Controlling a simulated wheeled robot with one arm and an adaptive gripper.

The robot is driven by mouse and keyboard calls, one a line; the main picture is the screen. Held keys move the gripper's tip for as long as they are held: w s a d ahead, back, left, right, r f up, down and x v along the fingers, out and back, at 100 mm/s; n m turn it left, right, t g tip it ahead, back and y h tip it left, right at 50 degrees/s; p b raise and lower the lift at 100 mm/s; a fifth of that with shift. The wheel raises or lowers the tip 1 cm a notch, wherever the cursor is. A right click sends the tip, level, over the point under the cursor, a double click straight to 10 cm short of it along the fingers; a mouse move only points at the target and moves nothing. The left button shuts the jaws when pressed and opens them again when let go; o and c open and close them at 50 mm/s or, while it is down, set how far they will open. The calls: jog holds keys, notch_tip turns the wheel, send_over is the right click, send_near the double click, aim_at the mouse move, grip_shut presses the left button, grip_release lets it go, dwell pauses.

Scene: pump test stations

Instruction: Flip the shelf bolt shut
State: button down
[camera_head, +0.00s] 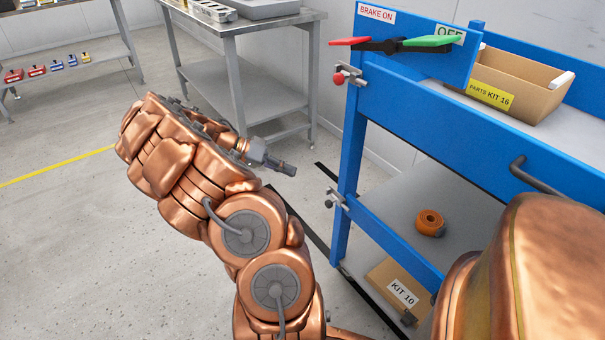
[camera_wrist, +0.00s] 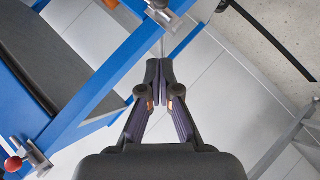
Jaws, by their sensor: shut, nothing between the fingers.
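The blue cart (camera_head: 350,150) has two small metal bolts on its left front post. The upper bolt (camera_head: 350,72) has a red knob, and it also shows at the lower left of the wrist view (camera_wrist: 36,154). The lower bolt (camera_head: 339,197), at the lower shelf's height, has a grey knob. A bolt (camera_wrist: 163,14) at the top of the wrist view seems to be this one. I cannot tell whether either bolt is shut. My gripper (camera_head: 290,169) is shut and empty, left of the post and apart from both bolts. Its fingertips (camera_wrist: 159,75) point toward the top of the wrist view.
A PARTS KIT 16 box (camera_head: 515,85) stands on top, behind a brake lever (camera_head: 390,45). A grey table (camera_head: 245,75) stands behind; open floor lies left.

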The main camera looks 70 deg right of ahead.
jog(key=shift+v, duration=0.85)
jog(key=w+a+r+n+t+p, duration=0.1)
jog(key=a+r+n+t+p, duration=0.15)
jog(key=a+r+p, duration=0.75)
jog(key=a+r+n+t+p, duration=0.25)
jog(key=a+r+p, duration=0.3)
jog(key=r, duration=0.75)
jog(key=s+a+r+n+t+y+p, duration=0.1)
jog(key=s+a+r+n+p, duration=0.1)
jog(key=a+r+n+p, duration=0.3)
jog(key=s+a+r+n+t+y+p, duration=0.2)
jog(key=a+r+n+p, duration=0.3)
jog(key=a, duration=0.9)
jog(key=s+a+r+n+t+y+p, duration=0.1)
jog(key=s+a+r+n+p, duration=0.2)
jog(key=a+r+n+p, duration=0.2)
jog(key=a+p, duration=0.3)
jog(key=a, duration=0.2)
jog(key=shift+s+r+n+p, duration=0.25)
jog(key=shift+r+n+p, duration=0.05)
jog(key=shift+r+n, duration=0.1)
jog(key=shift+a, duration=0.15)
